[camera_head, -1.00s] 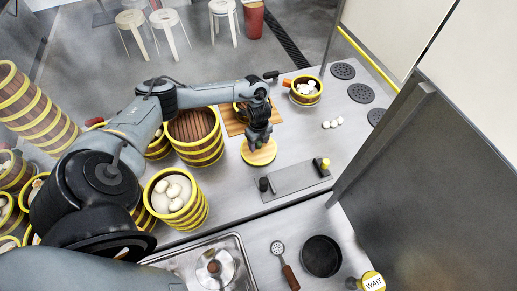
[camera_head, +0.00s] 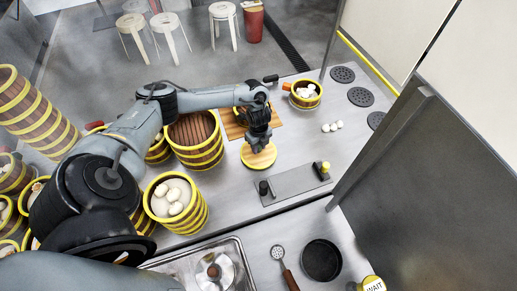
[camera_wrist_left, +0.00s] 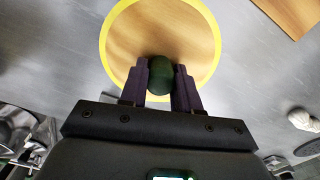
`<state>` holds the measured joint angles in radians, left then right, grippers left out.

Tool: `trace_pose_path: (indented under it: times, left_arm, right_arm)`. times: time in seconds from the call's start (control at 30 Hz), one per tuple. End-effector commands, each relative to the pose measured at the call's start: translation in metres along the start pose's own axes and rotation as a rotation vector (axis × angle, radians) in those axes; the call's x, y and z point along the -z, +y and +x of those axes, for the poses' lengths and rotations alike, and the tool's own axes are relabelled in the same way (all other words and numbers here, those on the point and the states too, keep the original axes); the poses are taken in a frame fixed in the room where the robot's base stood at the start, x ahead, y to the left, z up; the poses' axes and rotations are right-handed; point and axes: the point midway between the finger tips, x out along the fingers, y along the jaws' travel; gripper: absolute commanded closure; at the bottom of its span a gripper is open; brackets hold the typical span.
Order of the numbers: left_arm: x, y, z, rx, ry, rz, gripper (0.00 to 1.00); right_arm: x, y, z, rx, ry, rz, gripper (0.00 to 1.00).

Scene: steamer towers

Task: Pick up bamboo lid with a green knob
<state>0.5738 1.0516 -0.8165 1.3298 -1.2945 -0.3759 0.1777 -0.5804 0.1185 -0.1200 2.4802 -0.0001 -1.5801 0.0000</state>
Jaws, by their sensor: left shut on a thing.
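The bamboo lid (camera_head: 258,158) is a round tan disc with a yellow rim, on or just above the grey counter in the head view. In the left wrist view, the lid (camera_wrist_left: 160,28) shows with its dark green knob (camera_wrist_left: 161,75) in the middle. My left gripper (camera_head: 258,148) is over the lid. In the left wrist view, the left gripper (camera_wrist_left: 161,78) is shut on the knob, with a finger on each side. I cannot tell whether the lid touches the counter. My right gripper is not in view.
A tall steamer (camera_head: 198,155) stands left of the lid, and a steamer of buns (camera_head: 192,221) is nearer. A wooden board (camera_head: 233,127) lies behind. A grey plate with two knobs (camera_head: 292,186) is in front. A small bun basket (camera_head: 306,101) and loose buns (camera_head: 332,127) are right.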

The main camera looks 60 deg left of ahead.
Motion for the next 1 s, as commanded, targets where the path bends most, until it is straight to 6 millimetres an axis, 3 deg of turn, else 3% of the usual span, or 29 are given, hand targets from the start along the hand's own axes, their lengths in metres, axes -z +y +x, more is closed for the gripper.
trace_pose_path:
  times: [0.27, 0.43, 0.7, 1.0]
  left_arm:
    - [-0.001, -0.001, -0.016, 0.002, 0.000, 0.000, 1.00]
    - [-0.001, -0.002, -0.045, 0.005, 0.000, 0.002, 1.00]
    - [0.059, 0.003, -0.082, 0.005, 0.002, 0.006, 1.00]
    - [0.102, 0.007, -0.105, 0.003, 0.002, 0.002, 1.00]
  right_arm:
    - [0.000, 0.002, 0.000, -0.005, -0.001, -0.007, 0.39]
    - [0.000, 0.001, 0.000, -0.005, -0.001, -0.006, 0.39]
    - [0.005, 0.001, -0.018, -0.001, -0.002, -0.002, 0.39]
    - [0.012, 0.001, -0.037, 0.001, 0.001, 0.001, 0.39]
